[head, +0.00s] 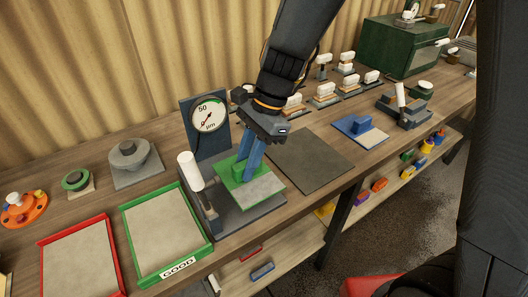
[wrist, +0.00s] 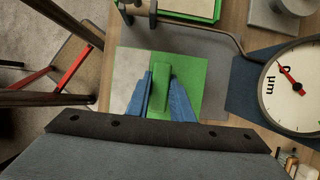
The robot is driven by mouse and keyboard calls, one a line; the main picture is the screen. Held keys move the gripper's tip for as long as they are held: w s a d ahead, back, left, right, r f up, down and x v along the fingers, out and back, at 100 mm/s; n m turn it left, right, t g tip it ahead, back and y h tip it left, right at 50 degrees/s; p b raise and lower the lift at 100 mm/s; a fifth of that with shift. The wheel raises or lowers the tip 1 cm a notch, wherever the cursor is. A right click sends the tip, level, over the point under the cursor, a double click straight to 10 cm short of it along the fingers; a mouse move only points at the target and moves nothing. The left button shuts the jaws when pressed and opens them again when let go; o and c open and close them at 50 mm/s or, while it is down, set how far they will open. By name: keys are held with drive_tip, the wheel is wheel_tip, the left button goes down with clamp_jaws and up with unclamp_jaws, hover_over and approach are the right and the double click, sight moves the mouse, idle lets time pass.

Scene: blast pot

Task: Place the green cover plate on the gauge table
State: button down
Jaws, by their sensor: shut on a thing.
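The green cover plate (head: 266,190) has a green upright grip block and one pale grey part on its top. My gripper (head: 247,165) is shut on that grip block, with its blue fingers on either side. In the wrist view the plate (wrist: 190,105) lies flat below my gripper (wrist: 160,90), the block between the fingers. The gauge table (head: 238,219) is a dark grey slab with a round dial (head: 209,114) on a panel behind it. The plate is over this slab; I cannot tell whether it touches. The plate hides part of the slab.
A white-handled lever (head: 190,171) stands at the slab's left, close to the plate. A green-rimmed GOOD tray (head: 207,243) and a red-rimmed tray (head: 121,276) lie further left. A dark mat (head: 311,162) is bare at the right. A blue block (head: 356,125) sits beyond it.

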sight(239, 179)
drive_tip(key=shift+s+a, duration=0.3)
drive_tip(key=shift+a, duration=0.2)
drive_tip(key=shift+s+a, duration=0.25)
drive_tip(key=shift+a, duration=0.25)
drive_tip(key=shift+f+p, duration=0.5)
drive_tip(key=shift+f, duration=1.2)
drive_tip(key=shift+f, duration=0.15)
drive_tip(key=c, duration=1.6)
unclamp_jaws()
drive_tip(key=shift+o, duration=0.2)
drive_tip(key=b+v, duration=0.1)
drive_tip(key=v, duration=1.1)
drive_tip(key=shift+d, duration=0.1)
drive_tip(key=s+d+f+n+t+h, duration=0.1)
drive_tip(key=d+f+n, duration=0.3)
drive_tip(key=d, duration=0.6)
drive_tip(key=s+d+f+n+t+h, duration=0.2)
drive_tip(key=s+d+f+n, duration=0.1)
drive_tip(key=d+n, duration=0.5)
drive_tip(key=shift+s+d+f+h, duration=0.4)
drive_tip(key=shift+s+d, duration=0.15)
drive_tip(key=shift+d, duration=0.55)
